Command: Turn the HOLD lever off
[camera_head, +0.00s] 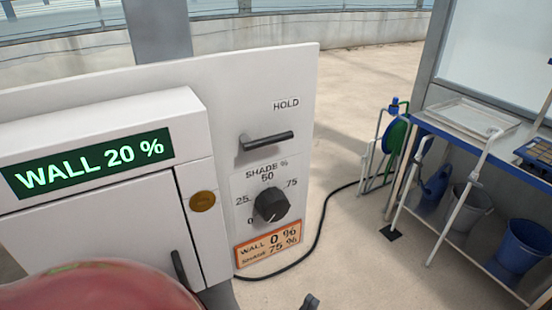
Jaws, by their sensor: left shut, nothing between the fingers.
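The HOLD lever (267,141) is a dark grey bar on the white control panel (225,95), just below the printed word HOLD. It lies nearly level, its free end pointing right and slightly up. Only a small dark tip of what appears to be my left gripper (310,302) shows at the bottom edge, below and to the right of the panel. It is shut and empty, well apart from the lever; the rest is out of frame. My right gripper is not in view.
Below the lever is a black SHADE dial (271,204), above an orange-framed label (267,245). A white box with a green WALL 20 % display (88,163) juts out at left. A black cable (320,238) crosses the floor towards a blue bench (455,140) with buckets beneath.

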